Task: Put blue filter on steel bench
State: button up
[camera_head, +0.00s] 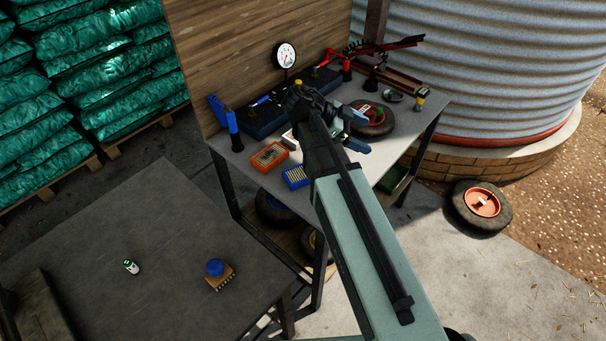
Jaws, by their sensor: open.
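The blue filter (296,177), a small blue frame with pale ribs, lies at the front edge of the grey-topped workbench (228,158). My arm passes just right of it and may hide its right end. My gripper (362,132) is open over the workbench, above and to the right of the filter and apart from it. No object shows between its fingers. A dark grey metal-looking bench (150,220), which looks like the steel bench, stands at the front left with much bare top.
An orange-framed item (270,157) lies just behind the filter. A white-green can (131,266) and a blue-topped brush (215,268) are on the dark bench.

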jog(key=d+m+g+y, duration=0.1)
jog(key=d+y, duration=0.3)
jog(key=d, duration=0.2)
jog(key=n+y, duration=0.8)
jog(key=y, duration=0.4)
send_near(303, 174)
jog(key=shift+w+x, duration=0.2)
jog(key=shift+x, duration=1.3)
jog(key=shift+w+x, duration=0.2)
jog(key=shift+x, duration=1.25)
jog(key=shift+w+x, duration=0.2)
jog(key=shift+x, duration=1.3)
jog(key=shift+d+f, duration=0.1)
jog(key=shift+d, duration=0.05)
jog(key=shift+c, duration=0.4)
jog(key=c, duration=1.2)
